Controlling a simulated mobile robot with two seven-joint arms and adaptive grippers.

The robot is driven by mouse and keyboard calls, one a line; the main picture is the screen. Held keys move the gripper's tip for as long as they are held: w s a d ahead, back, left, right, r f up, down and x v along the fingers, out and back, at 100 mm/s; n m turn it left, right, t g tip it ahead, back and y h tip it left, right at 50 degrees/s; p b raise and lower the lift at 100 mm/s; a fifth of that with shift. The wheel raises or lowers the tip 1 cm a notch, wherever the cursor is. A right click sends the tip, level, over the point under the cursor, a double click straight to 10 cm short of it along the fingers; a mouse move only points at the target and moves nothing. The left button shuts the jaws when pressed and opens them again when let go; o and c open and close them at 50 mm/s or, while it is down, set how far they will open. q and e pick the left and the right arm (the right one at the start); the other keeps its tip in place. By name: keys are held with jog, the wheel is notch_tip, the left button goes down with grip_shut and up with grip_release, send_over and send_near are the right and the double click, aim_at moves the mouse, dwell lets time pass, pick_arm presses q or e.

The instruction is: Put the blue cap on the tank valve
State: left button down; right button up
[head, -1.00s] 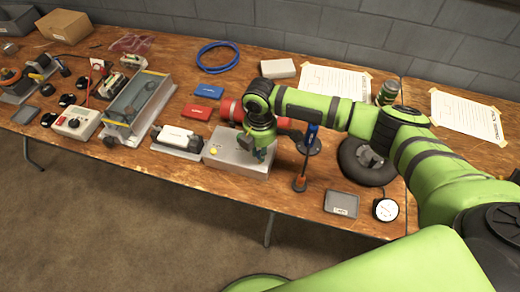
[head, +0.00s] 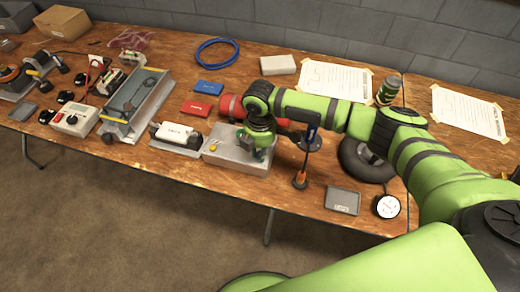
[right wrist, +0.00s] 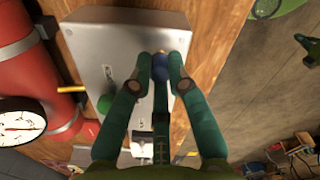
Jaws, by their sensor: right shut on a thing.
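A small blue cap (right wrist: 160,70) sits between the fingertips of my right gripper (right wrist: 160,72) in the right wrist view. The fingers are closed around it, above or at the end of a grey box (right wrist: 125,45). In the head view my right gripper (head: 262,153) is over the right part of this box (head: 222,160), and the cap is hidden there. The red tank (head: 230,107) lies behind the gripper, partly covered by my arm. It also shows at left in the right wrist view (right wrist: 25,65), with a yellow rod beside it. I cannot clearly make out its valve. My left gripper is out of view.
A round white gauge (right wrist: 20,121) is near the tank in the wrist view. Red (head: 196,108) and blue cases (head: 209,88) lie left.

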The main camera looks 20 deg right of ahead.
jog(key=shift+f, duration=0.25)
jog(key=o, duration=0.8)
jog(key=shift+o, duration=0.2)
notch_tip(320, 180, up, 12)
dwell(0.8)
